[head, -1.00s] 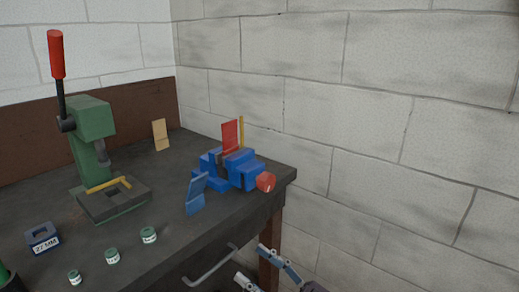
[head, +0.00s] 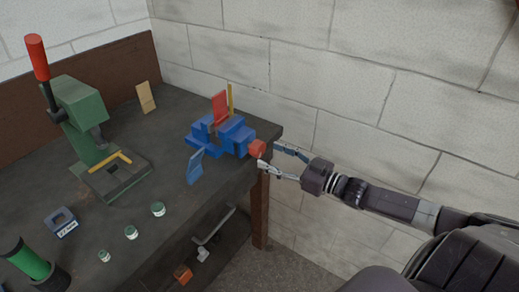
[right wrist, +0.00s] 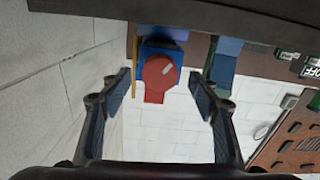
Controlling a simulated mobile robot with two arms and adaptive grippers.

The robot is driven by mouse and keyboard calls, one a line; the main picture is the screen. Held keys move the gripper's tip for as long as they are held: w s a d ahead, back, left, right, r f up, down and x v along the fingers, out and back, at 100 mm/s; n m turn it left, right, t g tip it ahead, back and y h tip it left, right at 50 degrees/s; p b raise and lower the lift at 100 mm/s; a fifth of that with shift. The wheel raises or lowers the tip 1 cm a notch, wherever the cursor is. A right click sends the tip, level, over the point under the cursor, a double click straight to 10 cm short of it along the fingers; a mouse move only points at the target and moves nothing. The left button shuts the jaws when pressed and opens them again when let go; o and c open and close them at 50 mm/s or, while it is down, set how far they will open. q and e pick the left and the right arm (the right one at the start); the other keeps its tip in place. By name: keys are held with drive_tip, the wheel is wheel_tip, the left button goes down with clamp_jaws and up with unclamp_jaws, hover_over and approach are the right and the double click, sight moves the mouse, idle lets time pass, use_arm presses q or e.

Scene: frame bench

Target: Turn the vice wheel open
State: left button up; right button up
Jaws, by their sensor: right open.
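The blue vice (head: 238,137) sits at the right corner of the dark bench. Its red wheel (head: 257,149) faces right, out past the bench edge. My right gripper (head: 269,157) is open and empty, just right of the wheel. In the right wrist view the red wheel (right wrist: 158,78), with a pale mark on it, shows between the two spread fingers (right wrist: 160,80). Gaps show on both sides of it there. I cannot tell how far the fingertips reach along it. My left gripper is out of view.
A block wall (head: 400,110) stands close behind my right arm. A red plate (head: 219,107) and a yellow strip (head: 231,98) stand at the vice. A blue plate (head: 195,166) is in front. A green press (head: 83,110) stands left on the bench (head: 125,215).

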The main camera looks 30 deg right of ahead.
sight(261, 152)
drive_tip(key=shift+x, duration=2.55)
drive_tip(key=shift+c, duration=0.2)
drive_tip(key=c, duration=1.1)
drive_tip(key=shift+c, duration=0.2)
